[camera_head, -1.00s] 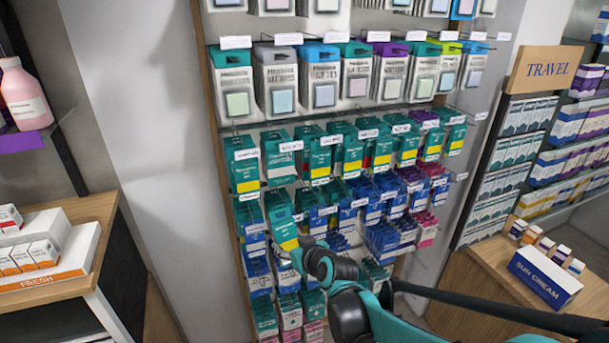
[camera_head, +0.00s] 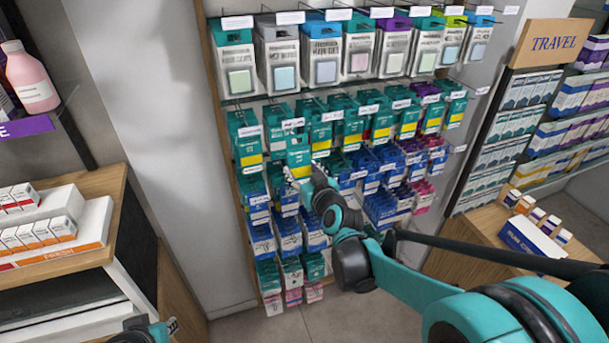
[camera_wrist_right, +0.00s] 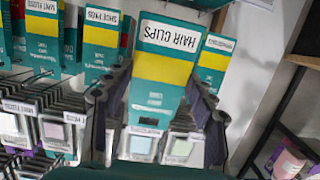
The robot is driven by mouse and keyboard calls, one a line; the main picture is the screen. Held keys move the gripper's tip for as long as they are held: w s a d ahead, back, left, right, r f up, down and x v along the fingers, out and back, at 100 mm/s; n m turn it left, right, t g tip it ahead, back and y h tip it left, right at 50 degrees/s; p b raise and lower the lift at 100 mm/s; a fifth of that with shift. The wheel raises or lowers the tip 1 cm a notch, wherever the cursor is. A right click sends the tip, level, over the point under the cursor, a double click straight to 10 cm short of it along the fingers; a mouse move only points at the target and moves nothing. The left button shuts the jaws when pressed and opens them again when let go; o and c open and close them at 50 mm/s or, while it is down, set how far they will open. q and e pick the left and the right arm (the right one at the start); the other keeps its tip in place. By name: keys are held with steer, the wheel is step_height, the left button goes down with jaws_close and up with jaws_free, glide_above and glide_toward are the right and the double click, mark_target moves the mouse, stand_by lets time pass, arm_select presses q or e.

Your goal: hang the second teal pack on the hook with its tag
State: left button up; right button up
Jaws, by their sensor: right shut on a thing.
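My right gripper (camera_head: 303,180) is shut on a teal pack (camera_head: 299,154) with a yellow band, held upright in front of the teal row, second column from the left. A white hook tag (camera_head: 292,123) shows just above it. In the upside-down right wrist view the pack (camera_wrist_right: 160,93) sits between both fingers. I cannot tell whether the pack is on the hook; the hook's rod is hidden. Part of my left gripper (camera_head: 170,326) shows at the bottom edge, its jaws unclear.
Teal packs (camera_head: 247,140) hang close on both sides. White packs with square windows (camera_head: 325,58) hang above, blue packs (camera_head: 262,240) below. A TRAVEL display (camera_head: 552,42) stands right, a counter with boxes (camera_head: 97,190) left. Floor is clear below the rack.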

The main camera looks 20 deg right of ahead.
steer(key=shift+r+x, duration=0.2)
steer(key=shift+x, duration=1.75)
steer(key=r+b+x, duration=0.1)
steer(key=x, duration=0.5)
steer(key=shift+w+f+b, duration=0.2)
steer(key=shift+b, duration=0.1)
steer(key=o, duration=1.2)
steer(key=shift+s+r, duration=0.1)
steer(key=shift+s, duration=0.05)
